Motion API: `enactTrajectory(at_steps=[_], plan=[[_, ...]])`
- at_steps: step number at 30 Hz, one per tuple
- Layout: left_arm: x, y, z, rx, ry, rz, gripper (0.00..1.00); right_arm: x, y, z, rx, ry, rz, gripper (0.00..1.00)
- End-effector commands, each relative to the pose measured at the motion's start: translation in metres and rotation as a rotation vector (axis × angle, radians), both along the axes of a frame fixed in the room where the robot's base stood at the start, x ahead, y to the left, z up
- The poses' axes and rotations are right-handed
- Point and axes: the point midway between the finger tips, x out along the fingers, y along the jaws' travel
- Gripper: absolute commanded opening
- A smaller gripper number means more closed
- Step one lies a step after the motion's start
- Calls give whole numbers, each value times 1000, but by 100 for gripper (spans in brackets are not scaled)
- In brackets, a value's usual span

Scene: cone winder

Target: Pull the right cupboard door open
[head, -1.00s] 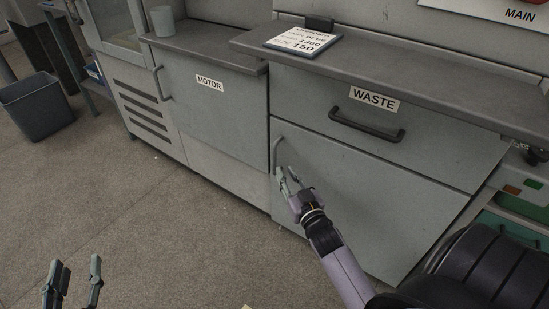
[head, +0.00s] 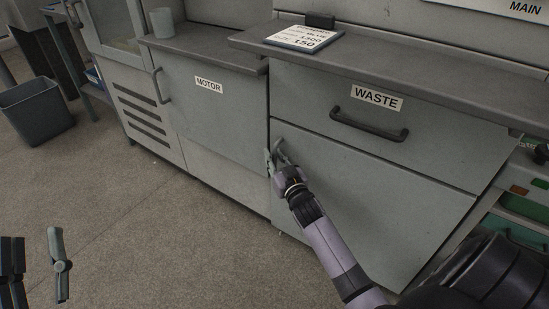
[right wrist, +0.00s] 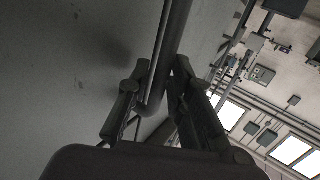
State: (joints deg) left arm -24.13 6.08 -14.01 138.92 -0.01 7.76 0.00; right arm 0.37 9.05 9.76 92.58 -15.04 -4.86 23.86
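The right cupboard door (head: 365,200) is the grey panel below the WASTE drawer, and it looks closed. Its upright bar handle (right wrist: 170,40) sits at the door's left edge; in the head view my right gripper mostly hides it. My right gripper (right wrist: 161,72) has one finger on each side of the handle near its lower end, and the fingers look closed in on the bar. It also shows in the head view (head: 275,155). My left gripper (head: 36,262) is open and empty over the floor at the lower left.
The WASTE drawer (head: 440,140) with its dark handle is above the door. The MOTOR cupboard (head: 215,115) adjoins on the left. A worktop (head: 420,75) with a printed card (head: 303,37) overhangs. A grey bin (head: 37,108) stands far left. The floor (head: 150,240) in front is clear.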

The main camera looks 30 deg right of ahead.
Motion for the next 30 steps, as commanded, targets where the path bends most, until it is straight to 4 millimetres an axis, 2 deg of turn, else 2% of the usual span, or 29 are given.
enactTrajectory(at_steps=[2,11,30], plan=[[0,0,0,0,1,0,40,0,0,0,0,0,0,19],[0,0,-1,1,2,0,40,0,0,0,0,0,0,0],[1,0,-1,1,4,0,40,0,0,0,0,0,0,0]])
